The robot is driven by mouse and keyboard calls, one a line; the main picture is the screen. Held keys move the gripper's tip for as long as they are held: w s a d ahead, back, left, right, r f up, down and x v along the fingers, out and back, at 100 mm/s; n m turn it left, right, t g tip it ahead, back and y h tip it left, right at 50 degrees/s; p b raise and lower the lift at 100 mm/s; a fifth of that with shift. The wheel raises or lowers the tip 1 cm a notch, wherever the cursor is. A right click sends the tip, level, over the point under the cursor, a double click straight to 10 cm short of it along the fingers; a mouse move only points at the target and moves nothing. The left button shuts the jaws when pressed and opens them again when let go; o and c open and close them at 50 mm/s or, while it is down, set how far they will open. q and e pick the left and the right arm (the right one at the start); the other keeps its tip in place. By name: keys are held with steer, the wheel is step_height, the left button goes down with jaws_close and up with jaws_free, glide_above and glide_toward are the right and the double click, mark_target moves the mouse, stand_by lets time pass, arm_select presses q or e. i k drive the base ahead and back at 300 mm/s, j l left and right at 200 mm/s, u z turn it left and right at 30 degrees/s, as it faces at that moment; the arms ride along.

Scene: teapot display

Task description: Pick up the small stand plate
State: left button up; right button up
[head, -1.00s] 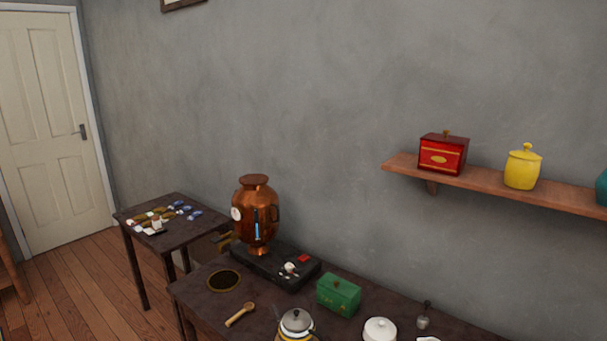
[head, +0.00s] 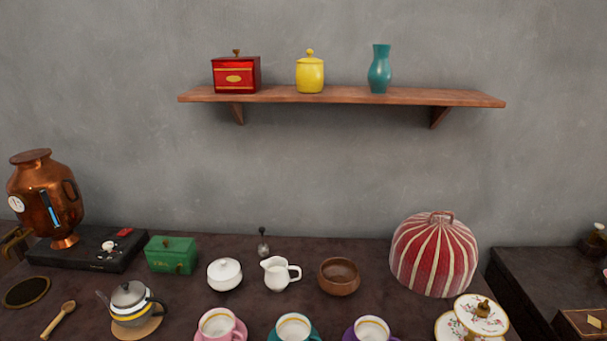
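At the lower right of the head view, two white floral plates with gold rims overlap. The upper, small plate (head: 467,304) has a brown-gold knob at its middle and looks like the small stand plate. The larger plate (head: 447,326) shows partly below it and to its left, cut by the bottom edge of the picture. How the two are joined cannot be told. Neither of my grippers is in view.
A red-and-white striped cosy (head: 433,255) stands just behind the plates. A purple cup (head: 371,330) is to their left, with a brown bowl (head: 339,277) behind it. A second dark table (head: 530,275) is at the right.

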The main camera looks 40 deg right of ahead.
mark_target(492, 322)
steer(key=z, duration=2.3)
